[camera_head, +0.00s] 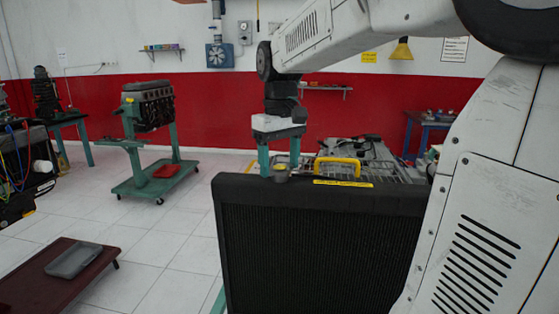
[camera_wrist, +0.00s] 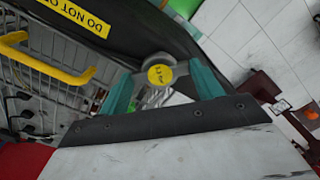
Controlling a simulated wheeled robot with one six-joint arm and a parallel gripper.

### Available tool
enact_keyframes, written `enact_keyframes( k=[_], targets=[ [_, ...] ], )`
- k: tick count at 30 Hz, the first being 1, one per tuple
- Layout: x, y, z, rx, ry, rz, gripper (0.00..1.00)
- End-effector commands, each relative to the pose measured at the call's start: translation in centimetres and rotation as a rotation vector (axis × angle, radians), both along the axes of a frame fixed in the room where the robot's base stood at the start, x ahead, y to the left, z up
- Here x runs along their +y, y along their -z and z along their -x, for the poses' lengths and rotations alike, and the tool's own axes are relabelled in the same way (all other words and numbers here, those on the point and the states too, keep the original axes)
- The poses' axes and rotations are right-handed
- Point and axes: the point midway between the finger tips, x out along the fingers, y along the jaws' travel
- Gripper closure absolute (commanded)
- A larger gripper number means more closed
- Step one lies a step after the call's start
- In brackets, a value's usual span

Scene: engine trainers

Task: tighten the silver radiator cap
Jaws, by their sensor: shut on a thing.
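The silver radiator cap (camera_wrist: 160,73) has a round yellow label and two side ears. It sits at the top edge of the black radiator (camera_head: 318,245). My gripper (camera_head: 280,169) points down over the cap, with one teal finger on each side of it. In the wrist view my gripper (camera_wrist: 161,78) is shut on the cap, its fingers against the two ears. In the head view the cap (camera_head: 281,172) shows small and partly hidden between the fingers. Whether the cap is fully seated cannot be told.
A yellow handle (camera_head: 338,163) and a wire basket (camera_head: 385,170) stand behind the radiator, right of the cap. A yellow warning strip (camera_head: 343,184) lies on the radiator top. An engine on a green stand (camera_head: 150,185) and a low brown cart (camera_head: 25,285) are at the left.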

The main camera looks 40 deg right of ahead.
Motion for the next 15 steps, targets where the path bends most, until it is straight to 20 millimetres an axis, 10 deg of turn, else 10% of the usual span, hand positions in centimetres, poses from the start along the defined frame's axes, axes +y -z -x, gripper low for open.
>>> enact_keyframes(
  k=[15],
  targets=[
    [-0.01, -0.06, -0.01, -0.001, 0.481, 0.001, 0.57]
  ],
)
